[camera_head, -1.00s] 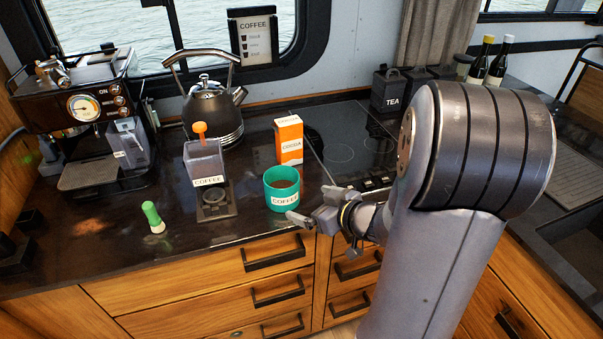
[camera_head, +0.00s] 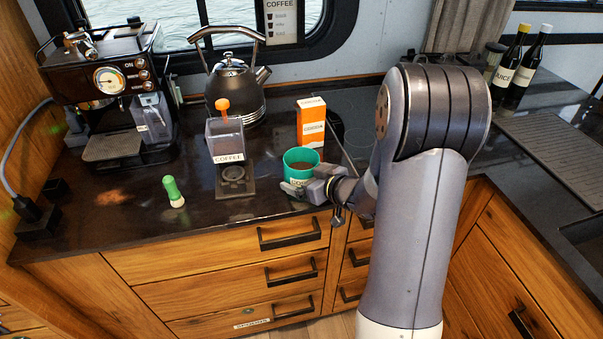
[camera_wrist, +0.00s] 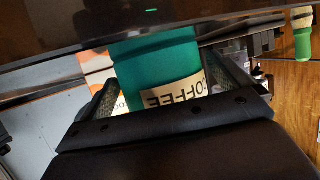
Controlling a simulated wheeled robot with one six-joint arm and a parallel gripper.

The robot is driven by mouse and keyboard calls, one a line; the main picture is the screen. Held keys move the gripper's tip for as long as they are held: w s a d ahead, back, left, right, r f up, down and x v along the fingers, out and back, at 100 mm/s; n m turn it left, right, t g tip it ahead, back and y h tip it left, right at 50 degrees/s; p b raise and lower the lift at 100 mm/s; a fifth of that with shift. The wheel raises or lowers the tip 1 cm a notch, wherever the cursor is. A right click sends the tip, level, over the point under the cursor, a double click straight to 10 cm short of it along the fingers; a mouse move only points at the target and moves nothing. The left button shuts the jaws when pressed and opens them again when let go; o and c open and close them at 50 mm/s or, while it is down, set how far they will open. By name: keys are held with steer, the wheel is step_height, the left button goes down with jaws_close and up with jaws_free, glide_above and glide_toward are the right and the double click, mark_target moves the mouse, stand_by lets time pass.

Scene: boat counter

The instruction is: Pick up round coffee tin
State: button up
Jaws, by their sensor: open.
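The round coffee tin (camera_head: 300,156) is teal, open at the top with dark contents, and stands upright on the dark counter. My gripper (camera_head: 298,188) is at its front right and covers part of its lower side and label. In the wrist view, the tin (camera_wrist: 152,62) sits between the two spread fingers of my gripper (camera_wrist: 168,88), with its COFFEE label upside down. The jaws are open; whether either finger touches the tin cannot be told.
An orange and white cocoa box (camera_head: 311,123) stands just behind the tin. A kettle (camera_head: 235,90) and coffee machine (camera_head: 105,90) stand behind.

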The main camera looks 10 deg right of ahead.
steer(key=shift+w+a, duration=0.1)
steer(key=shift+w, duration=0.05)
steer(key=shift+c, duration=0.6)
steer(key=c, duration=1.1)
